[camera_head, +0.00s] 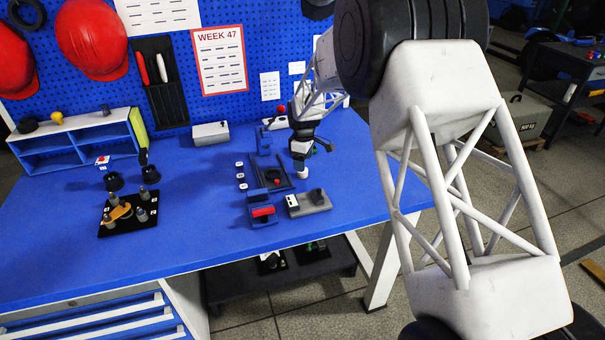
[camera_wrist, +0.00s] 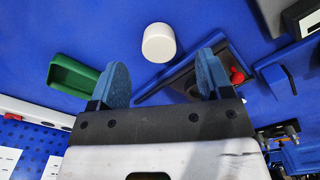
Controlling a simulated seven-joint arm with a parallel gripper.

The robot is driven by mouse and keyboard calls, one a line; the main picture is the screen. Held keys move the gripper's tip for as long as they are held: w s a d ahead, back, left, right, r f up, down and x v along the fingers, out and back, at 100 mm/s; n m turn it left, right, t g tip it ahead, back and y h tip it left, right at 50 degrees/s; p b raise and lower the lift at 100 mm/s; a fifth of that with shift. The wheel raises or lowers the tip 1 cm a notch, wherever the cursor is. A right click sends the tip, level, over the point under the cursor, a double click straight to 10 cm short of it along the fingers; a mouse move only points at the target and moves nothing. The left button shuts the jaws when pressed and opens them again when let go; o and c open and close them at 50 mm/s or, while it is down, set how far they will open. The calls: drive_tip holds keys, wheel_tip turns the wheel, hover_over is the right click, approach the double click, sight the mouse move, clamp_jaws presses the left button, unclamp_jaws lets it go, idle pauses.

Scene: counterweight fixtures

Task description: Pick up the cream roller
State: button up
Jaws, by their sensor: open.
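The cream roller (camera_wrist: 159,43) is a short, pale upright cylinder in the wrist view, ahead of my fingertips and between their lines. It also shows in the head view (camera_head: 302,172) on the blue bench, just below my gripper. My gripper (camera_wrist: 161,66) is open, its two blue fingers spread wide with nothing between them. In the head view my gripper (camera_head: 301,152) is small and partly hides what lies behind it. The exact gap between the fingertips and the roller is hard to judge.
A dark fixture frame (camera_head: 285,187) lies left of the roller. A green tray (camera_wrist: 72,77) lies on the roller's other side. A blue fixture with a red block (camera_head: 262,211) and a grey block (camera_head: 312,205) sit nearer the front edge.

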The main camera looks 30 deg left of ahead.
drive_tip(key=shift+a+f, duration=0.1)
drive_tip(key=shift+f, duration=2.5)
drive_tip(key=c, duration=1)
drive_tip(key=shift+c, duration=0.2)
drive_tip(key=shift+w+r, duration=0.1)
drive_tip(key=shift+r, duration=4.9)
